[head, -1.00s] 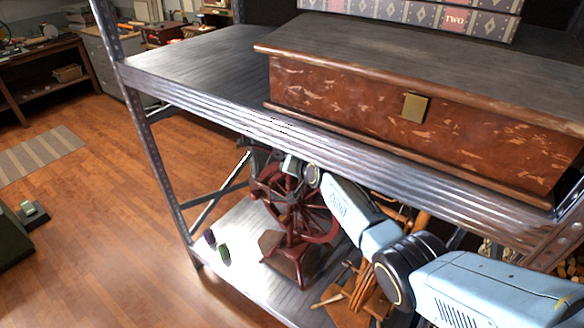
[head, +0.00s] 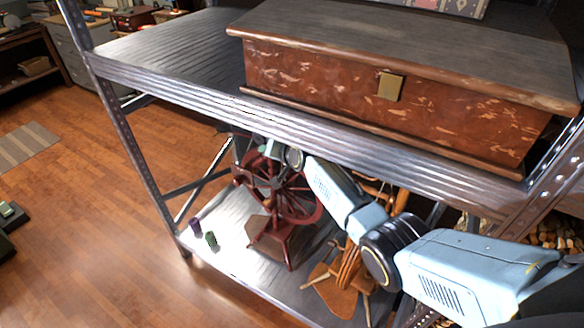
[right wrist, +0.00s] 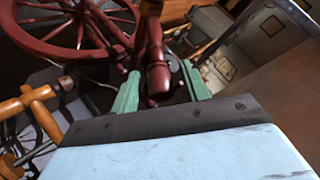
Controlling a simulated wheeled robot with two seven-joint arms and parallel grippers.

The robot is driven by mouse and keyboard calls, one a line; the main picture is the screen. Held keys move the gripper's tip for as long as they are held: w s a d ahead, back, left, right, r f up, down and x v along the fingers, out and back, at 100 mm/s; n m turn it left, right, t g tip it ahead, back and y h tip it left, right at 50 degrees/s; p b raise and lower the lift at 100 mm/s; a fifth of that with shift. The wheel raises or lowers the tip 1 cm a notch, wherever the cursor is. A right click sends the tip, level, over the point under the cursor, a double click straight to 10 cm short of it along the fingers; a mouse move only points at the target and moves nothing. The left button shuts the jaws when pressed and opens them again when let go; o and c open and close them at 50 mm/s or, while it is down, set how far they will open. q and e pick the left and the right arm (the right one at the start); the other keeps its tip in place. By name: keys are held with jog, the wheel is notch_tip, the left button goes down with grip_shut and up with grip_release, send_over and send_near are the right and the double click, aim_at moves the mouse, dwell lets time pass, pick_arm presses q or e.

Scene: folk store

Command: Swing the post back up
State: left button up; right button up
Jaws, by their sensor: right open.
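A dark red spinning wheel (head: 285,190) stands on the lower shelf. Its spoked wheel (right wrist: 75,25) fills the upper left of the right wrist view. A turned red-brown post (right wrist: 159,65) of it shows between the green fingers of my right gripper (right wrist: 160,80). The gripper is open, with a finger on each side of the post; I cannot tell whether either touches it. In the head view my right gripper (head: 268,150) is at the top of the wheel, just under the upper shelf, and its fingertips are hard to make out. My left gripper is not in view.
A brown wooden chest (head: 340,95) rests on the upper metal shelf (head: 160,75), whose edge overhangs my right arm. Purple (head: 195,226) and green (head: 211,240) spools stand left of the wheel. A lighter wooden item (head: 345,280) stands to its right.

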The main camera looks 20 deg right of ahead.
jog(key=s+d+r+p, duration=0.1)
jog(key=s+d, duration=0.2)
jog(key=s, duration=1)
jog(key=shift+s, duration=0.15)
